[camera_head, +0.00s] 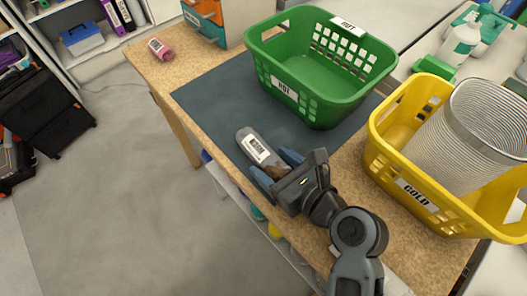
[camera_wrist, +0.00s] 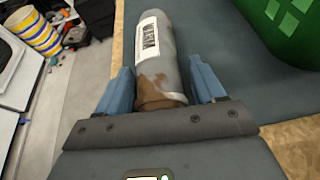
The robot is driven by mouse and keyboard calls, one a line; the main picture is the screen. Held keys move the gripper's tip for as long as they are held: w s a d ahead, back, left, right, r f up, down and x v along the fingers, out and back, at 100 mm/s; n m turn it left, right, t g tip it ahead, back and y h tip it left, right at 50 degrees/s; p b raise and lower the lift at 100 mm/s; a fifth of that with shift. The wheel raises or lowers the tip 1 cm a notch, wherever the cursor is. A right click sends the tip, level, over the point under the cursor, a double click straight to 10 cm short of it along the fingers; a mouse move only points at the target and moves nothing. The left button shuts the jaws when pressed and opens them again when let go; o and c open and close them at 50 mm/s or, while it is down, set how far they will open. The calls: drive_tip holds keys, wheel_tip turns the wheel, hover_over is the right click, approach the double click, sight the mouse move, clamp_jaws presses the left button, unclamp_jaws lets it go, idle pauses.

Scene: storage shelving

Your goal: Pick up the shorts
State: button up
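A grey, rounded, elongated item (camera_head: 246,138) with a white printed label and a brown patch at its near end lies on the dark mat. It also shows in the wrist view (camera_wrist: 178,50). I cannot tell for sure that it is the shorts; no other garment is plain in view. My gripper (camera_head: 277,172) is at the near end of this item, with its blue fingers spread on either side of the brown part. In the wrist view my gripper (camera_wrist: 162,88) looks open, with the item between the fingers; whether they touch it is unclear.
A green basket (camera_head: 285,89) labelled HOT stands behind on the mat (camera_head: 207,94). A yellow basket (camera_head: 380,155) labelled COLD holds a ribbed white cylinder (camera_head: 465,135) on the right. A pink bottle (camera_head: 158,48) lies at the table's far left corner. The table's left edge is close to the item.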

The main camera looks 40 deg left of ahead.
drive_tip(key=c, duration=0.7)
drive_tip(key=shift+c, duration=0.3)
drive_tip(key=shift+r, duration=0.5)
drive_tip(key=r, duration=0.3)
drive_tip(key=shift+s+d+r+p, duration=0.15)
drive_tip(key=shift+d+r+p, duration=0.2)
drive_tip(key=s+d+r, duration=0.4)
drive_tip(key=d+r, duration=0.2)
drive_tip(key=d, duration=0.3)
drive_tip(key=shift+s+d+r+p, duration=0.15)
drive_tip(key=shift+s+d+p, duration=0.15)
drive_tip(key=shift+s+d, duration=0.1)
